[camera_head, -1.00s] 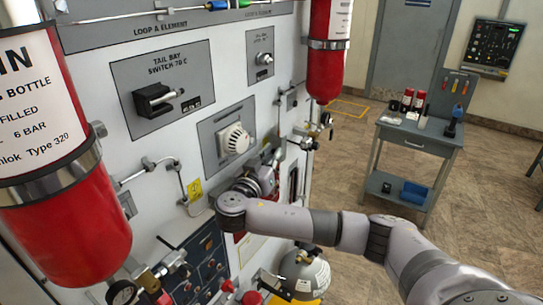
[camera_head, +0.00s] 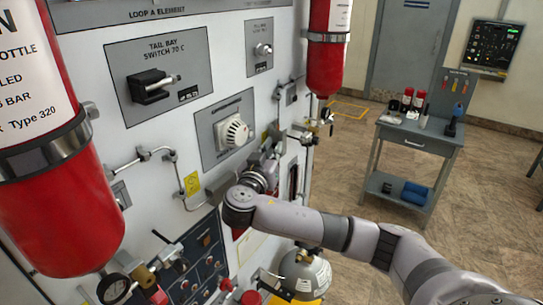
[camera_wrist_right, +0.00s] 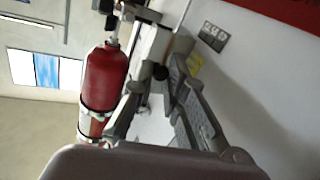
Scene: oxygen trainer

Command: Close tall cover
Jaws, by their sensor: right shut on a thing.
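My right gripper (camera_head: 268,162) is at the white panel, just below and right of the round white knob, beside a tall dark opening (camera_head: 293,181). Its own wrist hides much of the spot. In the right wrist view its fingers (camera_wrist_right: 160,78) are shut on a narrow part that seems to belong to a pale grey plate (camera_wrist_right: 156,42), which looks like the tall cover, seen nearly edge-on. The cover's exact angle to the panel cannot be told. My left gripper is not in view.
A round white knob (camera_head: 234,132) and a lever switch (camera_head: 150,86) stand out from the panel. Red bottles hang at left (camera_head: 60,200) and top (camera_head: 326,65). A grey bottle (camera_head: 306,272) stands below my arm. A grey cart (camera_head: 420,138) stands right; floor between is clear.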

